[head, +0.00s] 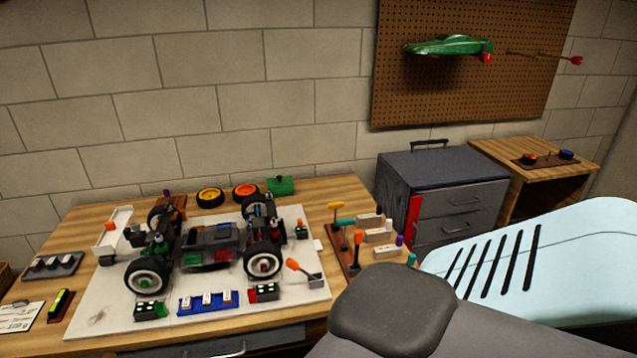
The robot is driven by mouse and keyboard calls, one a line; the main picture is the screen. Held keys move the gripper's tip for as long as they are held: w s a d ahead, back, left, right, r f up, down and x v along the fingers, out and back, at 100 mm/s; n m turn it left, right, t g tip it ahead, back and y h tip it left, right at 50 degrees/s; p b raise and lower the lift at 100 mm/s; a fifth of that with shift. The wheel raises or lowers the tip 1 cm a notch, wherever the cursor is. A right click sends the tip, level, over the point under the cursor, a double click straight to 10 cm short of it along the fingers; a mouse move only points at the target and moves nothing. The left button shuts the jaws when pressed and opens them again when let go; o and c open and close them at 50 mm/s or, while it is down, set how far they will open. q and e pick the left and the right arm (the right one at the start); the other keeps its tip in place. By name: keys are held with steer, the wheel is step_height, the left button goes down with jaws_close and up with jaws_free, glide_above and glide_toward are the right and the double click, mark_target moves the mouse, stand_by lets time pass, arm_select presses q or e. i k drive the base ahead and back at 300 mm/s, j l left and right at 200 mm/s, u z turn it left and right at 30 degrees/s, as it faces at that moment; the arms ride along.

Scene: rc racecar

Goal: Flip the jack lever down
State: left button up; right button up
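An RC car chassis (208,246) with black tires stands on a pale work mat (112,325) on the wooden workbench. A lever with an orange handle (292,265) rises at a tilt, up and to the left, from a small base at the mat's right edge. It looks like the jack lever, though its link to any jack cannot be made out. Neither of my grippers is in view. Dark and pale blue parts of my own body fill the lower right of the head view.
A rack of colored-handle tools (343,257) stands right of the mat. A blue tray (207,301) lies in front of the car. Two spare wheels (210,197) lie behind it. A grey drawer cabinet (445,190) stands beyond the bench, at right.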

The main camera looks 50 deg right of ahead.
mark_target(292, 264)
steer(key=z, duration=1.45)
